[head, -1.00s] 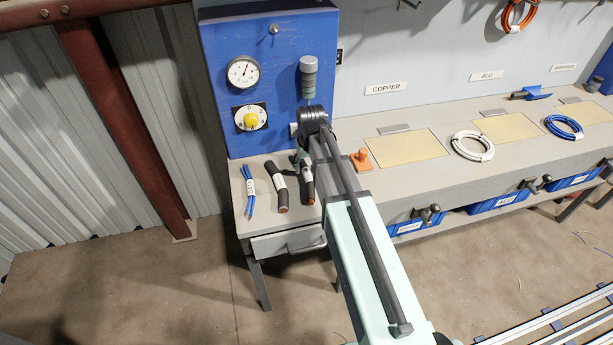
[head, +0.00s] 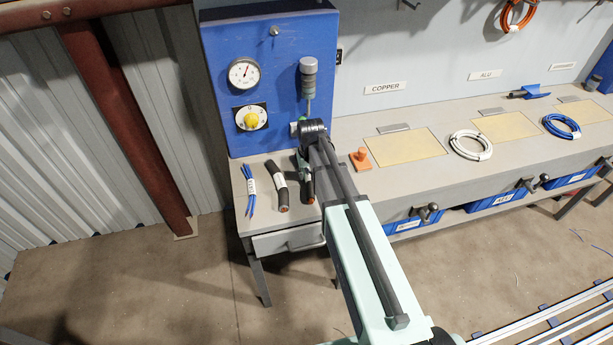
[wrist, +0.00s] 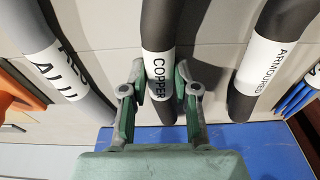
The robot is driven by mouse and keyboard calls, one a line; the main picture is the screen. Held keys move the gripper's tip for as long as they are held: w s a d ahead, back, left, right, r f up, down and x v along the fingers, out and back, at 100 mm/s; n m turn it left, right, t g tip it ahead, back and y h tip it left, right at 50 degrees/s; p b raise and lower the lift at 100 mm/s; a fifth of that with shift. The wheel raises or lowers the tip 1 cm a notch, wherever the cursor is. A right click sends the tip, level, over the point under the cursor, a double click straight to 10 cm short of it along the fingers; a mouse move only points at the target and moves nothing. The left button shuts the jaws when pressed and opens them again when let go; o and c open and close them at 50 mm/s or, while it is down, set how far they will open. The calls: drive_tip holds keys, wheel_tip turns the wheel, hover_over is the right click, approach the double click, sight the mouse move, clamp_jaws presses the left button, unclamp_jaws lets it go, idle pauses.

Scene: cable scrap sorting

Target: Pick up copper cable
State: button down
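The copper cable (wrist: 160,60) is a thick black cable with a white band reading COPPER. It lies on the grey bench top, upright in the middle of the wrist view. In the head view only part of the copper cable (head: 310,188) shows beside my arm. My gripper (wrist: 160,105) is open, with one green-padded finger on each side of the cable at its label. Small gaps seem to show between the pads and the cable. In the head view my gripper is mostly hidden by the arm.
A grey cable marked ALU (wrist: 48,62) lies left of the copper cable; a black ARMOURED cable (wrist: 262,55) lies right. A blue cable bundle (head: 250,190) is at the bench's left end. A blue panel (head: 270,70) stands behind; an orange stamp-like object (head: 361,160) is nearby.

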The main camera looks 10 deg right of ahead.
idle(0.4)
drive_tip(key=shift+r+b, duration=0.75)
drive_tip(key=shift+r, duration=0.7)
drive_tip(key=s+b, duration=0.1)
drive_tip(key=s, duration=0.4)
drive_tip(key=s+b, duration=0.1)
drive_tip(key=s, duration=0.4)
drive_tip(key=s+b, duration=0.2)
drive_tip(key=s, duration=0.3)
drive_tip(key=shift+s+d+r, duration=0.15)
drive_tip(key=shift+s+d, duration=0.1)
drive_tip(key=shift+d, duration=0.1)
drive_tip(key=shift+w+b, duration=0.25)
drive_tip(key=shift+b, duration=0.4)
drive_tip(key=b, duration=0.2)
drive_tip(key=shift+w+f+b, duration=0.1)
drive_tip(key=shift+f+b, duration=0.15)
drive_tip(key=shift+b, duration=0.05)
drive_tip(key=b, duration=0.4)
drive_tip(key=shift+s+b, duration=0.25)
drive_tip(key=shift+b, duration=0.15)
drive_tip(key=s+b, duration=0.1)
drive_tip(key=b, duration=0.4)
drive_tip(key=shift+s, duration=0.1)
drive_tip(key=b, duration=0.1)
drive_tip(key=s+b, duration=0.1)
drive_tip(key=b, duration=0.1)
drive_tip(key=shift+r, duration=0.25)
